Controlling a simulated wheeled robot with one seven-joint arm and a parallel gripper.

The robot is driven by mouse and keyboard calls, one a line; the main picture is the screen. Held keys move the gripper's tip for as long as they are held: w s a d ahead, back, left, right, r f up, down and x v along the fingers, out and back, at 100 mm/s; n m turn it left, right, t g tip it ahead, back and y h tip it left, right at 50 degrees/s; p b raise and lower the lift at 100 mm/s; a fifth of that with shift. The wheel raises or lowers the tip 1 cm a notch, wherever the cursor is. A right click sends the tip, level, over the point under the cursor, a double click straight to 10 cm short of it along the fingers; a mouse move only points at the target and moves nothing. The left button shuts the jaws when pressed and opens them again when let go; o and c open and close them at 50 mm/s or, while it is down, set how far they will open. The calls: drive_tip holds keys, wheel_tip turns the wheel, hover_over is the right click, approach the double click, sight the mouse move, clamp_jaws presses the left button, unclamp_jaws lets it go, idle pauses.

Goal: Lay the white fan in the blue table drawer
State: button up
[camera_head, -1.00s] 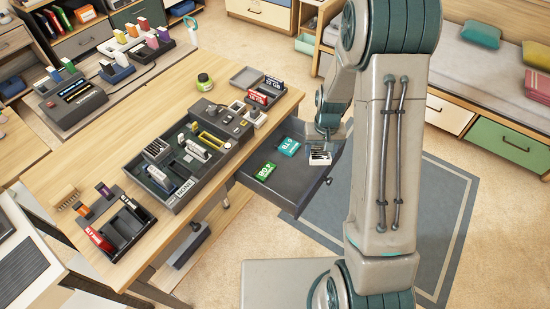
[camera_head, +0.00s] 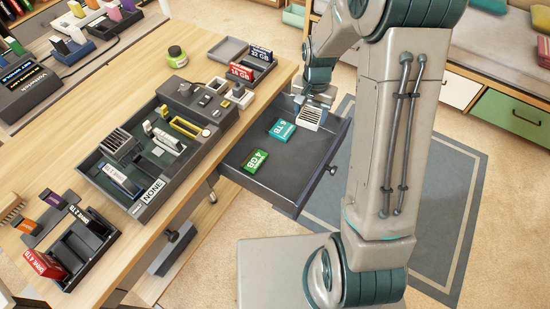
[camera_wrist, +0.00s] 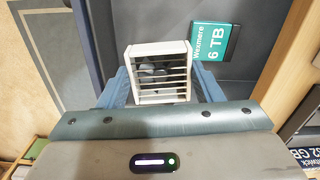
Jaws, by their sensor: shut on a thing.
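The white fan (camera_head: 311,117) is a small slatted box. In the wrist view the fan (camera_wrist: 160,72) sits between the blue fingers of my gripper (camera_wrist: 162,88), which is shut on it. In the head view my gripper (camera_head: 316,101) points down with the fan at the back right part of the open drawer (camera_head: 285,184). The drawer is dark blue-grey and pulled out from the wooden table. The fan is over the drawer floor; I cannot tell whether it touches it.
The drawer's front right floor is clear.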

sight(306, 144)
drive_tip(key=shift+f+m+b, duration=0.7)
drive_tip(key=shift+f+b, duration=0.1)
drive_tip(key=shift+b, duration=0.05)
wheel_tip(306, 144, down, 10)
drive_tip(key=shift+r+b, duration=0.2)
drive_tip(key=shift+b, duration=0.35)
drive_tip(key=shift+f, duration=0.2)
drive_tip(key=o, duration=0.7)
